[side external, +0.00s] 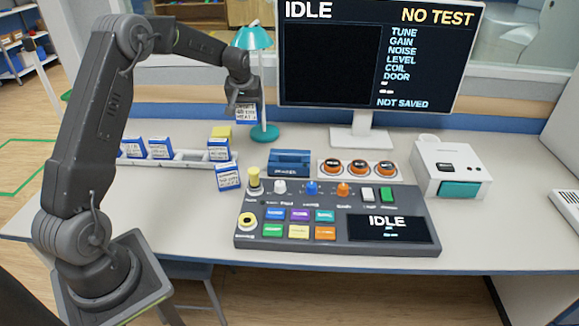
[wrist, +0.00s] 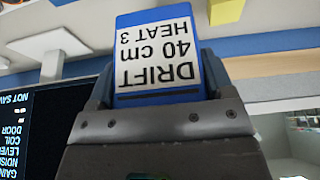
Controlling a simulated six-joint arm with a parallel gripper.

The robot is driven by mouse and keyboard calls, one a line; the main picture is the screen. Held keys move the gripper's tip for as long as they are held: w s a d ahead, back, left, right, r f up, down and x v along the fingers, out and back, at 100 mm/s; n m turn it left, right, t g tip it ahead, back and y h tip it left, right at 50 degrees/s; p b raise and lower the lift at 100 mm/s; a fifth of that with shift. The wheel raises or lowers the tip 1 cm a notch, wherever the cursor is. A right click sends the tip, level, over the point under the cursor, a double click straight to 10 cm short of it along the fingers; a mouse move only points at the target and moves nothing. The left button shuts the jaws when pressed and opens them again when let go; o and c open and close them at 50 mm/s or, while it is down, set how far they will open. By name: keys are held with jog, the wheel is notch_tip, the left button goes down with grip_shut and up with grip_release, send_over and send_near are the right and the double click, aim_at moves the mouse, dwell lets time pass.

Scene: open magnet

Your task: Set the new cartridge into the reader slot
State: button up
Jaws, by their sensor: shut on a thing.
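My gripper (side external: 240,106) is shut on a blue cartridge with a white label (side external: 247,114), held in the air above the table's back edge, left of the lamp. In the wrist view my gripper (wrist: 157,98) grips the cartridge (wrist: 158,50); its label appears upside down and reads "DRIFT 40 cm HEAT 3". A low blue box (side external: 289,160), seemingly the reader, sits behind the control panel, below and right of my gripper. Its small front lettering is blurred, and I cannot make out a slot clearly.
Several blue-and-white cartridges (side external: 160,148) stand along a white rack (side external: 190,161) at left. Another cartridge (side external: 228,178) stands in front of its right end. A teal lamp (side external: 264,132), monitor (side external: 358,140), control panel (side external: 340,250) and white device (side external: 450,160) surround the blue box.

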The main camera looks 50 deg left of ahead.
aim_at(253, 118)
jog(key=shift+w+d, duration=0.5)
jog(key=shift+d, duration=0.35)
notch_tip(253, 118, down, 5)
jog(key=shift+a+r, duration=0.1)
jog(key=shift+a, duration=0.05)
jog(key=shift+w+d+f, duration=1.3)
jog(key=shift+w+f, duration=0.1)
jog(key=shift+f, duration=0.45)
jog(key=shift+w+d+f, duration=1.3)
jog(key=shift+w+f, duration=0.05)
jog(key=shift+f, duration=0.55)
jog(key=shift+w+d+f, duration=1.3)
jog(key=shift+w+f, duration=0.1)
jog(key=shift+f, duration=0.45)
jog(key=shift+f, duration=0.1)
jog(key=o, duration=1)
jog(key=shift+f, duration=0.1)
jog(key=shift+c, duration=0.2)
